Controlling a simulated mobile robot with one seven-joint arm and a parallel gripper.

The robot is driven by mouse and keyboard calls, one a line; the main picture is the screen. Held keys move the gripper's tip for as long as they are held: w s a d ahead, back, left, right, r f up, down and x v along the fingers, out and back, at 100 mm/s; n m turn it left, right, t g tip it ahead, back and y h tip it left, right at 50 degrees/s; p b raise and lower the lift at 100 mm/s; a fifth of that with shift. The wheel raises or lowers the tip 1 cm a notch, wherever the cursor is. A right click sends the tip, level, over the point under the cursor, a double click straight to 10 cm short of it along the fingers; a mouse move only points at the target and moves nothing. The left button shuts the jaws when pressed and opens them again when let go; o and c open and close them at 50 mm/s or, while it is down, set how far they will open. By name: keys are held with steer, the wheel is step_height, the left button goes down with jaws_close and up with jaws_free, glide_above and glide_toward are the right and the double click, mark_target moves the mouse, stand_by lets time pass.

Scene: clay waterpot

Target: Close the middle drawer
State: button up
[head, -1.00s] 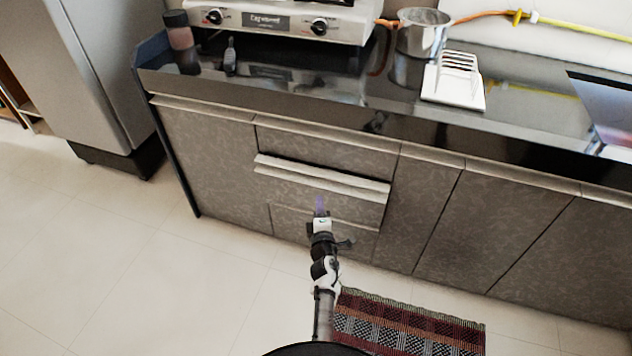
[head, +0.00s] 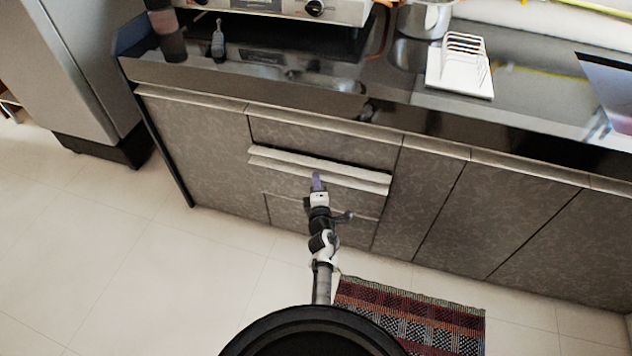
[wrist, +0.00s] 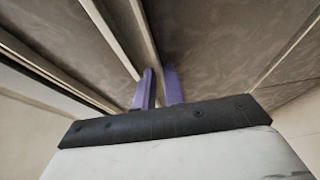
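The middle drawer (head: 345,185) is in the grey patterned cabinet front in the head view. It stands a little out from the front, with a dark gap above its pale top edge. My gripper (head: 317,181) is in front of this drawer, its purple fingers overlapping the drawer's face just below the pale edge. In the wrist view, the two purple fingers (wrist: 158,88) stand a narrow gap apart, with no object seen held. They point at the cabinet front and its pale strips. Whether the fingertips touch the drawer cannot be told.
A black counter (head: 290,75) above carries a stove (head: 290,8), a metal pot (head: 424,20) and a white rack (head: 460,68). A fridge (head: 75,70) stands at the left. A patterned rug (head: 410,315) lies at the lower right. The floor at left is clear.

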mark_target(320, 173)
jaws_close()
steer(key=shift+w+d, duration=0.3)
steer(key=shift+w, duration=0.6)
steer(key=shift+w+d, duration=0.25)
steer(key=shift+w, duration=0.65)
steer(key=shift+w+r, duration=0.15)
steer(key=shift+w, duration=0.05)
steer(key=shift+o, duration=1.7)
jaws_free()
steer(key=shift+d+r, duration=0.1)
steer(key=shift+o, duration=0.4)
